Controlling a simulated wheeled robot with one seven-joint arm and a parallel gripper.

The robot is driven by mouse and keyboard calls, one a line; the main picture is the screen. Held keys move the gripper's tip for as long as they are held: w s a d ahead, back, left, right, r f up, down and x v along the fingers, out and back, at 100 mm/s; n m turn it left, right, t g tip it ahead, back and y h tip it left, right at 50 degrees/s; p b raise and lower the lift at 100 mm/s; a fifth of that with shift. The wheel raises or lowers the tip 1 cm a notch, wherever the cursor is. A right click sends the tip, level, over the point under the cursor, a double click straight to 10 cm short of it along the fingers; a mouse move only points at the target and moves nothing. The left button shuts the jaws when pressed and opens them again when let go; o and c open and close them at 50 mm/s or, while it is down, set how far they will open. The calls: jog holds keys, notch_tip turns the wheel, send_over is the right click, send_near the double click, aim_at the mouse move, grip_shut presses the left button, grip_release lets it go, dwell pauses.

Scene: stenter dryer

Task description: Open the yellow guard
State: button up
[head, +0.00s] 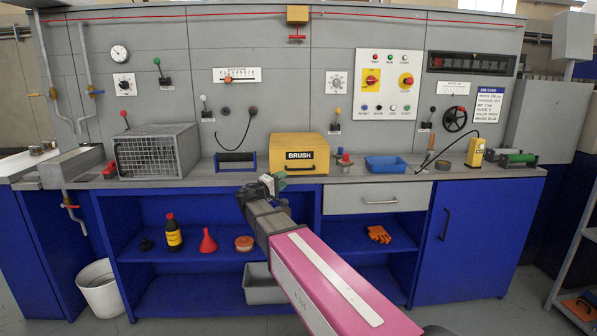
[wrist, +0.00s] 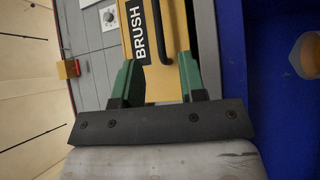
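The yellow guard (head: 300,147), labelled BRUSH, stands on the grey bench top near the middle, with a dark bar handle (head: 302,168) low on its front. It looks shut. In the wrist view the guard (wrist: 172,84) appears turned sideways, with its black handle (wrist: 184,35) beyond the fingers. My gripper (head: 272,182) is in front of the guard's lower left corner. In the wrist view my gripper (wrist: 157,62) has its two green fingers apart with nothing held between them. The fingers do not appear to be around the handle.
A wire cage box (head: 150,158) stands left of the guard, and a small blue-sided holder (head: 236,160) is nearer. A blue tray (head: 385,163) and a red-topped item (head: 345,158) are to the right. A drawer (head: 375,200) is below the bench top.

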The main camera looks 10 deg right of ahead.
aim_at(299, 169)
jog(key=x, duration=1)
jog(key=shift+w+d+r, duration=0.25)
grip_shut()
